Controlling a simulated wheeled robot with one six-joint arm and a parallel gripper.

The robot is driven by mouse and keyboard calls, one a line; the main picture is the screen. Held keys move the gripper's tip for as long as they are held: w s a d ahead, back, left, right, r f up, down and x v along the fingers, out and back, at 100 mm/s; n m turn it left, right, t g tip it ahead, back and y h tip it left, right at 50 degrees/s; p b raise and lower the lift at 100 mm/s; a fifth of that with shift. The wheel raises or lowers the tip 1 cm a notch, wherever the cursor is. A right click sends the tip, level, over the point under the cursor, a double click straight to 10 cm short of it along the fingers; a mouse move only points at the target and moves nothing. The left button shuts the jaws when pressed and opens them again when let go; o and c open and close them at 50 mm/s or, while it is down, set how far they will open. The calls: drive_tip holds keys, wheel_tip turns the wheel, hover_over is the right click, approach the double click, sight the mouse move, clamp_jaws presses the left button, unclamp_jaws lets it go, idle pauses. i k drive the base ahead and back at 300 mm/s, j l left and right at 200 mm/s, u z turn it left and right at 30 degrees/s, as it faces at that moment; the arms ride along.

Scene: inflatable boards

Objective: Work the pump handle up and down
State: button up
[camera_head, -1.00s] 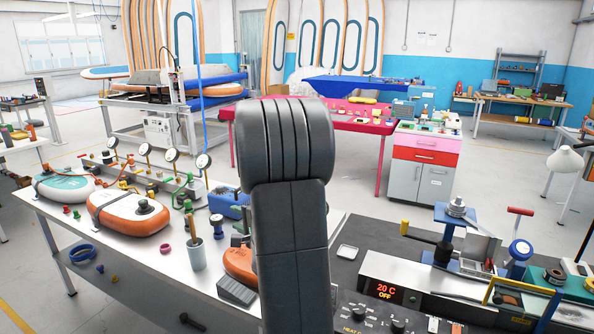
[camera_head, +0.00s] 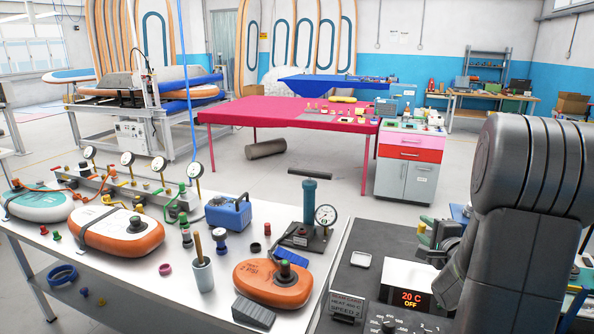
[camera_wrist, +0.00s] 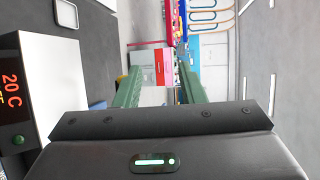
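The hand pump is an upright blue cylinder (camera_head: 309,204) on a dark base, with a black T-shaped handle (camera_head: 309,173) across its top. The handle sits low, close above the cylinder. A round white gauge (camera_head: 326,215) stands at the pump's right side. My gripper has two green fingers that stand apart with nothing between them in the wrist view (camera_wrist: 160,85). In the head view, my arm is at the right and the gripper is partly hidden by it, right of the pump and apart from it. The pump is not seen in the wrist view.
An orange inflatable pad (camera_head: 273,287), a blue canister (camera_head: 229,214) and a cup with a brush (camera_head: 202,274) stand near the pump on the white table. A heater box with a red display (camera_head: 411,299) stands on the dark bench. A pink table (camera_head: 290,118) is behind.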

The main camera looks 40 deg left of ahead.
sight(310, 174)
drive_tip(key=j, duration=1.2)
drive_tip(key=j+z, duration=0.15)
drive_tip(key=j, duration=1.1)
